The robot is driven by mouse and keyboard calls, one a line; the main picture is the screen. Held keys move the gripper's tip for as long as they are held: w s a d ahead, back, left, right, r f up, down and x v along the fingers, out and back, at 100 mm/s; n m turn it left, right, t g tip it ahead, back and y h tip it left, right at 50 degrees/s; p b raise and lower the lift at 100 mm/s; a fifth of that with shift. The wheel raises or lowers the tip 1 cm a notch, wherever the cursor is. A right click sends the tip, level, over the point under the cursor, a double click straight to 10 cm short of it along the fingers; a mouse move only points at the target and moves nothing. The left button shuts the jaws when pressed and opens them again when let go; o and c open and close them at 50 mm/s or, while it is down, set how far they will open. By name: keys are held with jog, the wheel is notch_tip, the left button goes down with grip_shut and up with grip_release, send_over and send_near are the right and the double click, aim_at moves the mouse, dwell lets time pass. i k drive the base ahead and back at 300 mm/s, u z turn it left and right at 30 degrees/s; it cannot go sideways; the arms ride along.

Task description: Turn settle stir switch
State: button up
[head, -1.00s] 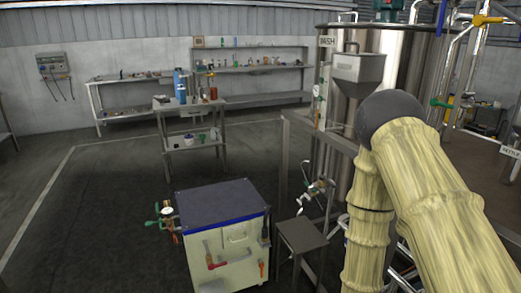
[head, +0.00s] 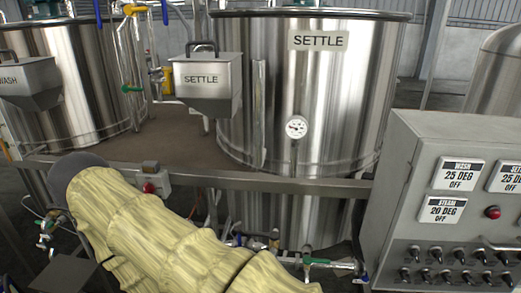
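A grey control panel (head: 408,152) stands at the right of the head view, cut off by the right edge. Rows of small black toggle switches (head: 437,257) run along its lower part. Their labels are too small to read, so I cannot tell which one is the settle stir switch. Above them are displays reading WASH 25 DEG OFF (head: 462,174) and STEAM 20 DEG OFF (head: 442,209), and a red button (head: 493,212). The steel SETTLE tank (head: 345,90) with a round dial stands left of the panel. My arm crosses the lower left; my gripper is not in view.
A SETTLE hopper (head: 207,84) hangs beside the tank, and a WASH hopper (head: 30,84) is at far left. A metal rail (head: 270,182) crosses in front of the tank. A small red-button box (head: 149,187) sits on it. Pipes and green-handled valves (head: 316,262) lie below.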

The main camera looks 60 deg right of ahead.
aim_at(437, 253)
jog(key=u, duration=0.05)
jog(key=k, duration=0.5)
jog(key=u, duration=1.25)
jog(key=i, duration=0.8)
jog(key=z, duration=4.7)
jog(key=i, duration=0.5)
jog(key=z, duration=0.05)
